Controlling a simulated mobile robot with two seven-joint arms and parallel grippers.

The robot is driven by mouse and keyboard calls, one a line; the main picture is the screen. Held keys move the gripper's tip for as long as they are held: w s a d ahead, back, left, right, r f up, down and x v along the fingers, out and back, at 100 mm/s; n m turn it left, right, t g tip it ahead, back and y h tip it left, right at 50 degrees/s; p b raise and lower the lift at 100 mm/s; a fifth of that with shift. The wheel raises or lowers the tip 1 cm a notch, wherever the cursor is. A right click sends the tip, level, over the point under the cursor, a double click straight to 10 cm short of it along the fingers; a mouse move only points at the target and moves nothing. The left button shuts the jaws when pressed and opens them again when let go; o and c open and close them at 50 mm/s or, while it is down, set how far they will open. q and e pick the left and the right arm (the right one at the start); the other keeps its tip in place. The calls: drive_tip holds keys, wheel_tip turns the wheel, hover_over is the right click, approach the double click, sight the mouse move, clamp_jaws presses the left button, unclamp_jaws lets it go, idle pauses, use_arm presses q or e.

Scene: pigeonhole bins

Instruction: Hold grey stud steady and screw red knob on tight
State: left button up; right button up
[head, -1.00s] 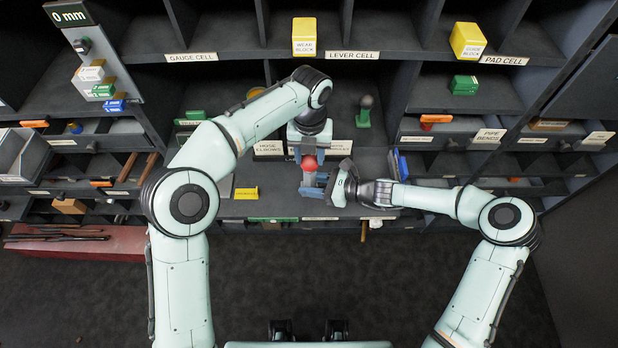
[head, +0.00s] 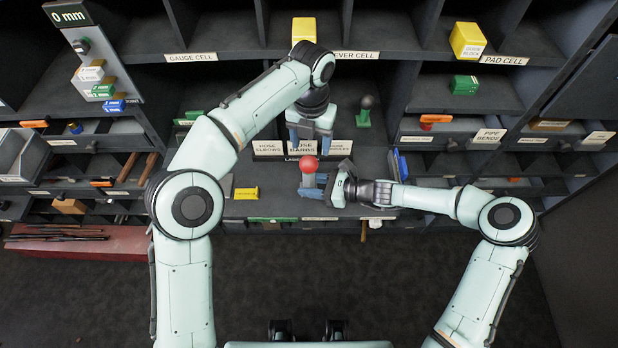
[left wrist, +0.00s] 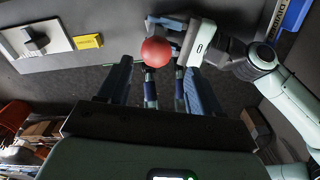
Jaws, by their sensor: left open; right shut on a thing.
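The red knob (head: 308,164) sits at the top of the stud, above my right gripper (head: 316,188). It also shows in the left wrist view (left wrist: 155,52), in front of the left fingers. My right gripper is shut on the grey stud (head: 308,181), which is mostly hidden between the blue fingers. My left gripper (head: 310,138) is open and empty, a little beyond and above the knob, apart from it. Its two blue fingers (left wrist: 158,82) show spread in the left wrist view. How far the knob is threaded on cannot be told.
Pigeonhole shelves with labelled cells stand behind. A yellow block (head: 246,193) lies on the ledge to the left. A green-based dark knobbed piece (head: 364,112) stands in the cell behind.

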use_arm(q)
drive_tip(key=shift+r, duration=0.35)
use_arm(e)
drive_tip(key=shift+d+f, duration=0.2)
drive_tip(key=shift+f, duration=0.2)
use_arm(q)
wheel_tip(320, 180, up, 8)
drive_tip(key=shift+f, duration=0.2)
use_arm(e)
drive_tip(key=o, duration=1.2)
use_arm(q)
drive_tip(key=shift+w, duration=0.1)
use_arm(e)
drive_tip(key=shift+o, duration=0.2)
drive_tip(key=shift+d, duration=0.15)
drive_tip(key=v, duration=1.1)
drive_tip(key=shift+s+d+r, duration=0.1)
drive_tip(key=shift+d+r, duration=0.15)
drive_tip(key=shift+r, duration=0.25)
